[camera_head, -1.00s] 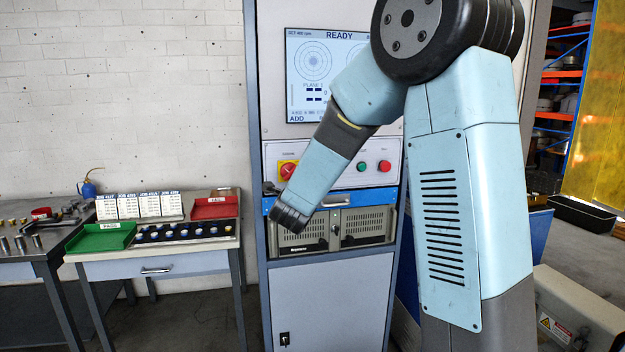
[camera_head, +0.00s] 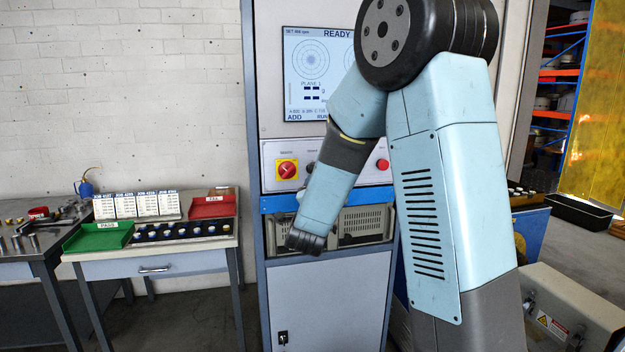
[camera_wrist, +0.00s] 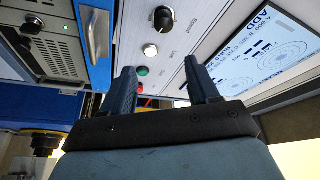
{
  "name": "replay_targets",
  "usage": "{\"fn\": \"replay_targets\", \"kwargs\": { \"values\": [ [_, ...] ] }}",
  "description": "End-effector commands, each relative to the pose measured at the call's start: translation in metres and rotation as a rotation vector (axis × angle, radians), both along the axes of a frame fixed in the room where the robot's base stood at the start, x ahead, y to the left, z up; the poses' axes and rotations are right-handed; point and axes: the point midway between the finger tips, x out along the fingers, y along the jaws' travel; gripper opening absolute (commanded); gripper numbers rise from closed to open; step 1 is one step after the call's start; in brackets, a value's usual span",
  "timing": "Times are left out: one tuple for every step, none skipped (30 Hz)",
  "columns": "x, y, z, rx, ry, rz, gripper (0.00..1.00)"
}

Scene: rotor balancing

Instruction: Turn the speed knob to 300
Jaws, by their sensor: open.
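The speed knob (camera_wrist: 164,18) is a round black knob with a light mark, on the grey control panel in the wrist view. Its printed label looks like "Speed". My gripper (camera_wrist: 161,82) is open and empty, with one finger on each side of the panel's button row. The knob lies ahead of the fingertips, apart from them.
A white button (camera_wrist: 150,50), a green button (camera_wrist: 142,70) and a red button (camera_wrist: 137,88) line up below the knob in the wrist view. A blue drawer edge with a handle (camera_wrist: 96,33) is close by. A red-and-yellow switch (camera_head: 287,169) sits left on the panel.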

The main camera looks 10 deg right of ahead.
Motion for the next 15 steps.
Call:
{"fn": "replay_targets", "kwargs": {
  "values": [
    [0.001, -0.008, -0.01, -0.152, 0.013, 0.002, 0.6],
    [0.001, -0.011, -0.014, -0.244, 0.016, 0.002, 0.6],
    [0.001, -0.014, -0.018, -0.363, 0.018, 0.005, 0.6],
    [0.0, -0.016, -0.022, -0.449, 0.018, 0.009, 0.6],
    [-0.001, -0.018, -0.025, -0.53, 0.018, 0.011, 0.6],
    [-0.002, -0.019, -0.029, -0.63, 0.014, 0.014, 0.6],
    [-0.004, -0.02, -0.032, -0.698, 0.011, 0.016, 0.6],
    [-0.005, -0.02, -0.035, -0.76, 0.008, 0.018, 0.6],
    [-0.007, -0.02, -0.038, -0.83, 0.004, 0.022, 0.6],
    [-0.009, -0.02, -0.04, -0.876, -0.002, 0.023, 0.6],
    [-0.01, -0.02, -0.042, -0.914, -0.005, 0.025, 0.6],
    [-0.011, -0.02, -0.044, -0.955, -0.01, 0.027, 0.6],
    [-0.012, -0.02, -0.045, -0.98, -0.012, 0.027, 0.6],
    [-0.013, -0.019, -0.045, -0.997, -0.017, 0.029, 0.6],
    [-0.013, -0.019, -0.045, -1.014, -0.019, 0.028, 0.6]
  ]
}}
